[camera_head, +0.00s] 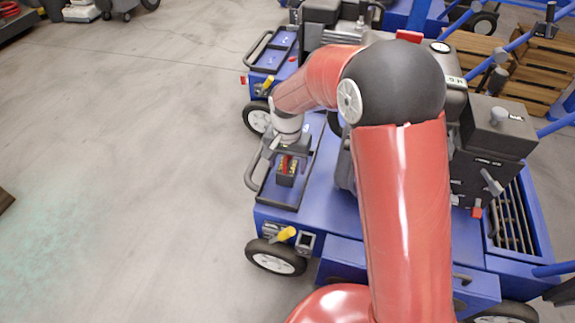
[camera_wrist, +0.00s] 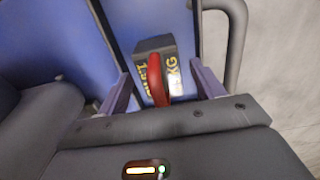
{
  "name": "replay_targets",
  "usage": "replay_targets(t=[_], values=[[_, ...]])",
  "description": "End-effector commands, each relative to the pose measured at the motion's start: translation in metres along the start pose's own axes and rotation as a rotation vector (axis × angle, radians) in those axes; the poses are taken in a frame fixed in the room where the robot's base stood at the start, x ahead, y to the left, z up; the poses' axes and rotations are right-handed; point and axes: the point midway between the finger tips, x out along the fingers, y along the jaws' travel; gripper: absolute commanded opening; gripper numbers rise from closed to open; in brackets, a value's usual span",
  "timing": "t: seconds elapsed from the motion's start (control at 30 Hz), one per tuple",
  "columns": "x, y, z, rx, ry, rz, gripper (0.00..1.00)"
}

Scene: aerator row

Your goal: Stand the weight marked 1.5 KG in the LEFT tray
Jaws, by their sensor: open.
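A dark block-shaped weight (camera_head: 286,180) with a red handle stands in a black-railed tray (camera_head: 291,206) on the near blue machine. In the wrist view the weight (camera_wrist: 178,56) shows yellow lettering ending in "KG"; its red handle (camera_wrist: 154,78) hides part of the marking, so I cannot read the number. My gripper (camera_head: 288,153) is just above the weight, pointing down. In the wrist view my gripper (camera_wrist: 162,74) is open, one finger on each side of the red handle, with gaps visible. I cannot tell whether this tray is the left one.
A second blue machine (camera_head: 262,83) with a similar railed tray (camera_head: 274,58) stands farther back. A yellow-handled part (camera_head: 287,233) sits by the near wheel. Wooden pallets (camera_head: 545,65) are at the far right. The concrete floor (camera_head: 120,150) on the left is mostly clear.

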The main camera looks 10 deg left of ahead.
Motion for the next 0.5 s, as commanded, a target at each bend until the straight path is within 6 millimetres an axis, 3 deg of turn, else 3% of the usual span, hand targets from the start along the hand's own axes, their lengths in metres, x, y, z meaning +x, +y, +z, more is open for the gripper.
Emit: replay_targets(t=[0.1,0.3,0.5], values=[[-0.031,-0.001,-0.001,0.000,0.004,-0.003,0.67],[-0.072,0.000,-0.001,0.000,0.003,-0.003,0.67],[-0.096,0.000,0.000,0.000,0.002,-0.002,0.67]])
